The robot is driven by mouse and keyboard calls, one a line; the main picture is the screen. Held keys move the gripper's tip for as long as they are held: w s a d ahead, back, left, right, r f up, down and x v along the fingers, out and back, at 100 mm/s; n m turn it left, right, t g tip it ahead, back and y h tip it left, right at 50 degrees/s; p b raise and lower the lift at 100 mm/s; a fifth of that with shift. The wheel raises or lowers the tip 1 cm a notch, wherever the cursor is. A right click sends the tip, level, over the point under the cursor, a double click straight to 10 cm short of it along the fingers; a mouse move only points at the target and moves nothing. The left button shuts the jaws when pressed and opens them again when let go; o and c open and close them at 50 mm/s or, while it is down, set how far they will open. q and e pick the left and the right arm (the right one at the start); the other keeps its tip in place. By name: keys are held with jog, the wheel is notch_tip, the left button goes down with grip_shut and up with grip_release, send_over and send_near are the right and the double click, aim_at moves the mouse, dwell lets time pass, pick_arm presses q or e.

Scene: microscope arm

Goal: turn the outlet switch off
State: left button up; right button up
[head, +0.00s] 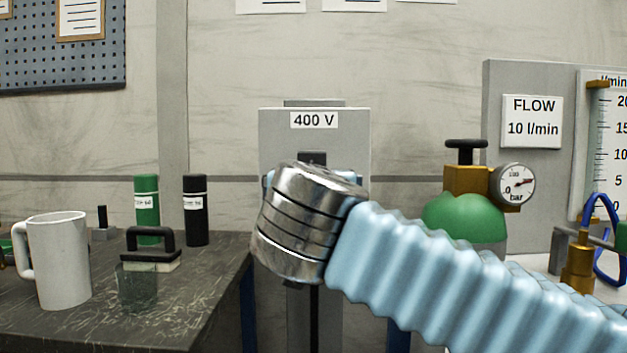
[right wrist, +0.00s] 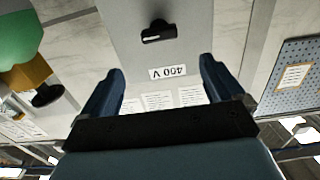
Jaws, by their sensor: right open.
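The outlet switch is a black knob (right wrist: 158,32) with a white mark on a grey box labelled 400 V (head: 315,140). In the head view the knob's dark top (head: 312,157) shows just above my right arm's metal wrist, which hides the rest. In the right wrist view, seen upside down, my right gripper (right wrist: 162,66) is open and empty. Its two blue fingers are spread to either side of the label, with the knob ahead of and between them, apart from both. My left gripper is not in view.
On the left, a dark table (head: 190,310) holds a white mug (head: 62,260), green and black bottles and a black-handled block (head: 150,245). On the right stand a green cylinder (head: 465,220) with a gauge (head: 514,184) and a flow meter panel (head: 530,175).

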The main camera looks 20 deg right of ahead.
jog(key=p+x, duration=0.2)
jog(key=x, duration=1)
jog(key=shift+f+p, duration=0.15)
jog(key=shift+p, duration=0.25)
jog(key=shift+w, duration=0.1)
jog(key=c, duration=1)
